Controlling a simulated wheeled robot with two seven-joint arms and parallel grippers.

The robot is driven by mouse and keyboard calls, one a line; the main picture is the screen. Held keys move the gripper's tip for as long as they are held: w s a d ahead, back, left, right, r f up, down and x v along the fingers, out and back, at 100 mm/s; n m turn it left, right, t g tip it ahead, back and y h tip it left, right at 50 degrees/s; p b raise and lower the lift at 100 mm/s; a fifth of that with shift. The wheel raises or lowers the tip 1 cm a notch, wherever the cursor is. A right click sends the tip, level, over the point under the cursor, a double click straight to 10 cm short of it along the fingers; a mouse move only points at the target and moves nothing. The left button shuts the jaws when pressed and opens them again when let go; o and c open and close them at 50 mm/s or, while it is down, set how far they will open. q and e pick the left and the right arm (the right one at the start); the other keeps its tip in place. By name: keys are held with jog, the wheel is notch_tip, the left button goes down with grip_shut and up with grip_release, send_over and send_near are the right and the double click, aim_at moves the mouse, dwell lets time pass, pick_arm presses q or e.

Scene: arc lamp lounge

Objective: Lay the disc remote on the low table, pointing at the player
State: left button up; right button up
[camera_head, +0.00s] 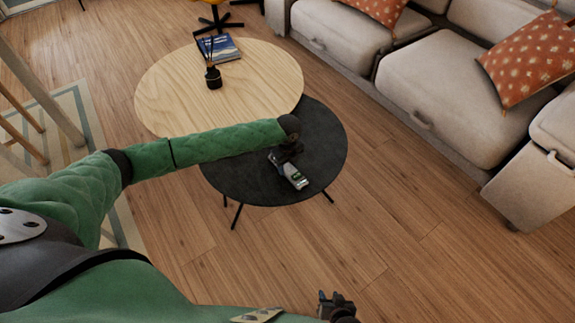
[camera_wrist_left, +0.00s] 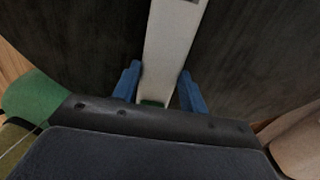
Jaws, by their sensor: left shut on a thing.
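The disc remote (camera_head: 293,175) is a long pale grey bar with a dark and green patch. In the head view it is at the black low table (camera_head: 330,150), toward its front; I cannot tell whether it touches the top. My left gripper (camera_head: 284,157) is shut on it. In the left wrist view the remote (camera_wrist_left: 172,40) runs up and away between the blue fingers of the left gripper (camera_wrist_left: 160,88). My right gripper (camera_head: 335,302) is low in the head view, away from the table; its jaw opening is unclear. I cannot make out a player.
A larger round wooden table (camera_head: 190,85) adjoins the black one, bearing a blue book (camera_head: 219,48) and a dark reed diffuser (camera_head: 213,76). A beige sofa (camera_head: 440,85) with orange cushions (camera_head: 530,60) stands at right. Wooden floor (camera_head: 410,240) is clear in front.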

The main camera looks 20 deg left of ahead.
pick_arm(q)
jog(key=o, duration=1.1)
jog(key=shift+f, duration=0.1)
jog(key=shift+c, duration=0.2)
